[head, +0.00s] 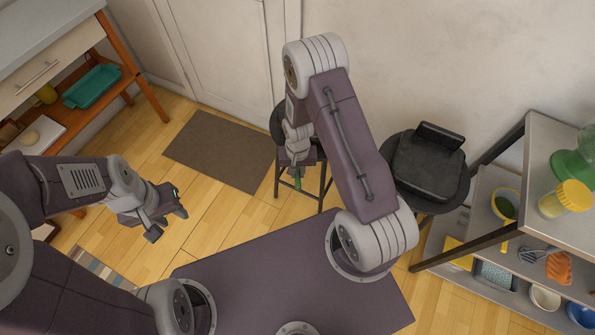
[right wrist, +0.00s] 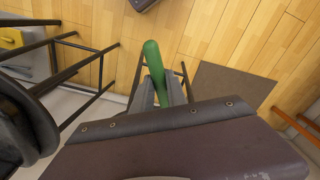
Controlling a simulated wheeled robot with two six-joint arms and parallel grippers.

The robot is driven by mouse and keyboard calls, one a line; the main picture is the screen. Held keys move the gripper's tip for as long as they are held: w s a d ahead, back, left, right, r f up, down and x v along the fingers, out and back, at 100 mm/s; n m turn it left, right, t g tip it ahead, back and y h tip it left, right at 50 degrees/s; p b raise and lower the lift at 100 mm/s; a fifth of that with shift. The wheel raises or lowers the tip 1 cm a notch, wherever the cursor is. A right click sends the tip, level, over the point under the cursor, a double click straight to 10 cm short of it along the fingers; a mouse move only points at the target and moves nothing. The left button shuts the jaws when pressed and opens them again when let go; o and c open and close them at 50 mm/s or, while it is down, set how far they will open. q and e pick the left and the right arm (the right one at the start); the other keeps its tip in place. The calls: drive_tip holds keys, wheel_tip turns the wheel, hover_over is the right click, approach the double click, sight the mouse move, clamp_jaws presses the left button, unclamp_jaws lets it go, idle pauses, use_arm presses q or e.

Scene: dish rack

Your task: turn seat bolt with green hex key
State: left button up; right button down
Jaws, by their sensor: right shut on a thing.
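My right gripper (head: 297,163) is shut on the green hex key (head: 297,180), above or beside a dark stool (head: 277,122) by the wall. In the right wrist view the green hex key (right wrist: 155,65) sticks out from between the closed fingers (right wrist: 162,93), with thin dark stool legs behind it. The arm hides part of that stool. I cannot pick out the seat bolt or tell whether the key touches anything. My left gripper (head: 166,217) is open and empty over the wood floor at the left.
A second black stool (head: 462,190) with a dark padded object (head: 428,165) on it stands right of my arm. A shelf unit (head: 555,150) with kitchenware stands at the right, a cabinet (head: 45,60) at the upper left. A brown mat (head: 222,148) lies on open floor.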

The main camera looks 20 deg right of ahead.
drive_tip(key=shift+w+d+r+p, duration=0.1)
drive_tip(key=shift+r+p, duration=0.2)
drive_tip(key=shift+p, duration=1.2)
drive_tip(key=shift+y, duration=0.3)
drive_tip(key=shift+g, duration=0.3)
drive_tip(key=shift+r+p, duration=0.45)
drive_tip(key=shift+r, duration=0.1)
drive_tip(key=shift+r+p, duration=0.4)
drive_tip(key=shift+p, duration=0.1)
drive_tip(key=shift+r, duration=0.15)
drive_tip(key=shift+r+p, duration=0.35)
drive_tip(key=shift+p, duration=0.1)
